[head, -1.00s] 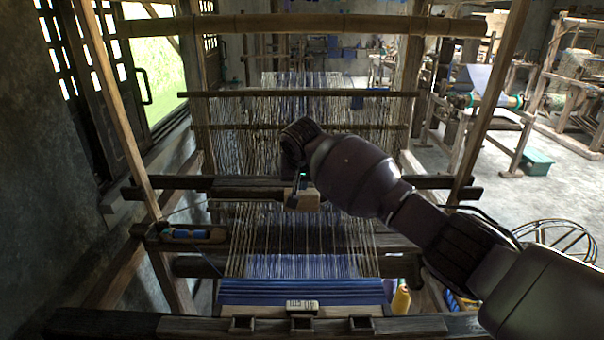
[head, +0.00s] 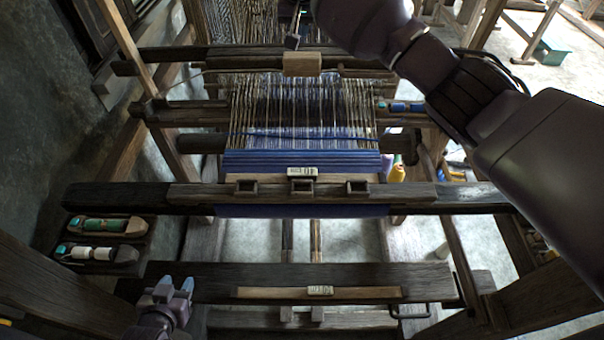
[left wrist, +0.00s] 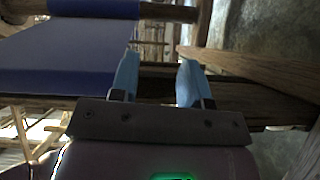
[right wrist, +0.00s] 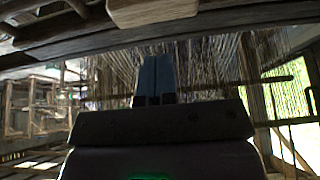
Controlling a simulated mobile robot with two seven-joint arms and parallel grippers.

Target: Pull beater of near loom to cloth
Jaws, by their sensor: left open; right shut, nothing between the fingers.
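The beater of the near loom is a dark crossbar with a pale wooden block (head: 302,64) at its middle, in the upper head view. The woven blue cloth (head: 300,162) lies nearer, with bare warp threads between them. A blue thread slants across the warp. My right gripper (head: 293,41) is at the far side of the block; whether it touches is unclear. In the right wrist view its fingers (right wrist: 155,80) are shut and empty, with the pale block (right wrist: 150,10) above. My left gripper (head: 174,288) is open and empty at lower left; its fingers (left wrist: 158,75) stand apart.
A shuttle with blue thread (head: 400,107) rests right of the warp. Shuttles with green (head: 105,225) and white (head: 95,253) thread lie at left. The front beam (head: 120,196) and a lower dark board (head: 200,283) cross the foreground. My right arm covers the upper right.

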